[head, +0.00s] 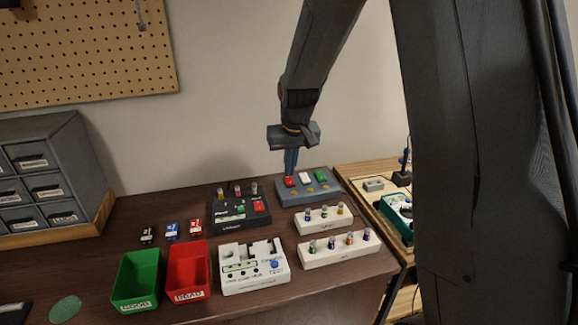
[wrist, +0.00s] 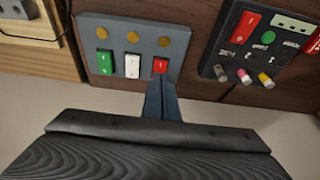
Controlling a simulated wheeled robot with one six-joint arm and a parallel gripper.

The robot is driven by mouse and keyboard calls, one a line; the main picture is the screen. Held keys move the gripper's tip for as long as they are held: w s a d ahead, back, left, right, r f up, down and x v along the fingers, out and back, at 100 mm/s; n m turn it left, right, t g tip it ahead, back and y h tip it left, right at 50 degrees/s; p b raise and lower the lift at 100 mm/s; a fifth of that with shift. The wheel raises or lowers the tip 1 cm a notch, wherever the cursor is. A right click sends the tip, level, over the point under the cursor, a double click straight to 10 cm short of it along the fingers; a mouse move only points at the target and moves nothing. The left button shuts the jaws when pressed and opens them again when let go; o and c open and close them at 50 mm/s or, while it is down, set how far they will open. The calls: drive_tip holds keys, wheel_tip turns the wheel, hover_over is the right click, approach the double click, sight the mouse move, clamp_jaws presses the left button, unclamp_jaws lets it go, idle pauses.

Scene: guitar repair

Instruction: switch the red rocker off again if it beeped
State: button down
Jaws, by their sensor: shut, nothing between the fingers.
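The red rocker (head: 290,182) sits at the left of a blue-grey switch box (head: 325,198), beside a white rocker (head: 305,177) and a green rocker (head: 320,175). In the wrist view the red rocker (wrist: 160,66) is at the right of the row. My gripper (head: 290,172) is shut and empty, its fingertips right at the red rocker. In the wrist view its fingertips (wrist: 160,80) cover the rocker's near edge. I cannot tell whether they touch it or which way it is tipped. The round amber discs on the box look unlit.
A dark box (head: 240,222) with knobs and a red rocker stands left of the switch box. White racks (head: 340,250) hold several small bottle-like parts. A green bin (head: 137,278), a red bin (head: 188,270) and a white test fixture (head: 255,285) stand in front. The wall is close behind.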

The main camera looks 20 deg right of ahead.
drive_tip(key=shift+r, duration=0.1)
drive_tip(key=shift+s+r+p, duration=0.1)
drive_tip(key=shift+r+p, duration=0.5)
drive_tip(key=shift+r, duration=0.05)
wheel_tip(320, 180, up, 3)
drive_tip(key=p, duration=0.3)
wheel_tip(320, 180, up, 9)
drive_tip(key=b, duration=0.3)
hover_over(290, 184)
drive_tip(key=s, duration=0.4)
drive_tip(key=shift+s+f, duration=0.1)
drive_tip(key=shift+f, duration=0.1)
